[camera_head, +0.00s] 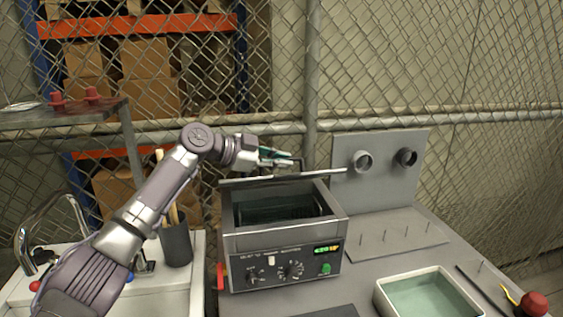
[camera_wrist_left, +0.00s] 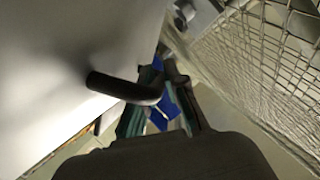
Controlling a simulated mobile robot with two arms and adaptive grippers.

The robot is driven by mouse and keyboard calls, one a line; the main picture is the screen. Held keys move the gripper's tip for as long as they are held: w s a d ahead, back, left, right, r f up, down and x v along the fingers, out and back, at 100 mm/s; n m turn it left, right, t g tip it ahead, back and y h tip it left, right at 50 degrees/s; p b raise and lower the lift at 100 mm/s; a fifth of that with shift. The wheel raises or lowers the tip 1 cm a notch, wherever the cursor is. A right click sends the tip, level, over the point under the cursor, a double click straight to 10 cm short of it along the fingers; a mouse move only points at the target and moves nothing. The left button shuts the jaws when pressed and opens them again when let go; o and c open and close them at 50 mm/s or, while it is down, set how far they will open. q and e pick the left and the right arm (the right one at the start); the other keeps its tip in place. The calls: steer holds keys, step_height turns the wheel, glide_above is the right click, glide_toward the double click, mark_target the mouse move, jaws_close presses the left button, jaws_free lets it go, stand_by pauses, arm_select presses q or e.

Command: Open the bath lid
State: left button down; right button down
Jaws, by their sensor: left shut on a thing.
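The bath (camera_head: 285,238) is a grey box with knobs and a lit green display on its front. Its lid (camera_head: 285,178) is raised at the back and shows almost edge-on, so the dark inside of the bath is in view. My left gripper (camera_head: 283,160) is behind the lid's top edge, shut on the dark bent lid handle (camera_head: 300,161). In the left wrist view, the lid's pale face (camera_wrist_left: 70,60) fills the left, and the black handle (camera_wrist_left: 125,88) reaches between the fingers (camera_wrist_left: 162,105). My right gripper is not in view.
A wire fence (camera_head: 400,60) stands close behind the bath. To the right are a panel with two round ports (camera_head: 385,185), a plate with pins (camera_head: 395,238) and a tray of greenish liquid (camera_head: 425,295). A dark brush cup (camera_head: 176,244) stands at the left.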

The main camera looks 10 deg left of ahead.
arm_select(q)
steer(key=shift+w+a+r, duration=0.1)
steer(key=shift+w+r, duration=0.35)
steer(key=shift+r, duration=0.1)
steer(key=c, duration=1.5)
jaws_free()
steer(key=v, duration=1.1)
steer(key=shift+s+a, duration=0.2)
steer(key=shift+a, duration=0.15)
